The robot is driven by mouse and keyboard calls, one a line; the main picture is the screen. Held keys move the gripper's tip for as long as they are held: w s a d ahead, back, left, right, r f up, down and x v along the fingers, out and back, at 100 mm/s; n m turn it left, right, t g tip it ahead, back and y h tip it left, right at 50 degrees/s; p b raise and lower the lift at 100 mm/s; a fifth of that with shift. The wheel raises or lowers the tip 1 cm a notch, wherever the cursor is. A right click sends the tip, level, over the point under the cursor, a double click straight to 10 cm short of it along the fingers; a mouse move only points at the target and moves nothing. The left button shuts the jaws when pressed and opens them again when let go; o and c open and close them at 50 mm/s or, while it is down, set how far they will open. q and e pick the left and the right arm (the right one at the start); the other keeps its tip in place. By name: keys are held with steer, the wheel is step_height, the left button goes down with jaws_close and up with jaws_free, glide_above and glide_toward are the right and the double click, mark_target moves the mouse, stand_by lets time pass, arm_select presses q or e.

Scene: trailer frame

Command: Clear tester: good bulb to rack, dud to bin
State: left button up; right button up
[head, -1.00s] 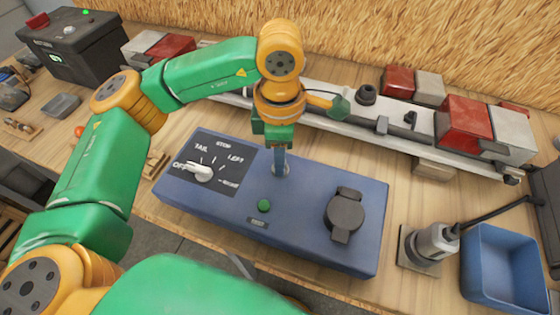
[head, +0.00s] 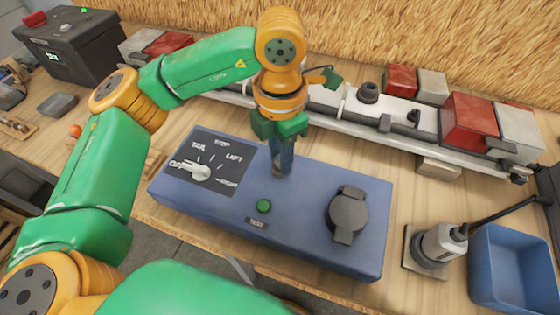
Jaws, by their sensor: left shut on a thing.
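The blue tester (head: 300,225) lies on the bench. It has a dial (head: 198,172) with its pointer toward OFF, a green button (head: 264,206) and a dark round capped socket (head: 348,214). My left gripper (head: 282,168) points down at the tester's far edge, just right of the dial panel. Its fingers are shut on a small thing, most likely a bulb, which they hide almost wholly. I cannot tell whether it is still seated in the tester. My right gripper is not in view. No bulb shows clearly elsewhere.
A blue open bin (head: 515,262) stands at the right, beside a grey plug on a stand (head: 437,247). A long light bar with red and white lamps (head: 468,122) lies behind the tester. At the left are a dark box (head: 75,48), a grey tray (head: 58,103) and a small wooden holder (head: 15,127).

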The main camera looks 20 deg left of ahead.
arm_select(q)
steer(key=shift+r, duration=0.1)
stand_by(0.3)
steer(key=shift+r+p, duration=1.95)
steer(key=shift+r, duration=0.5)
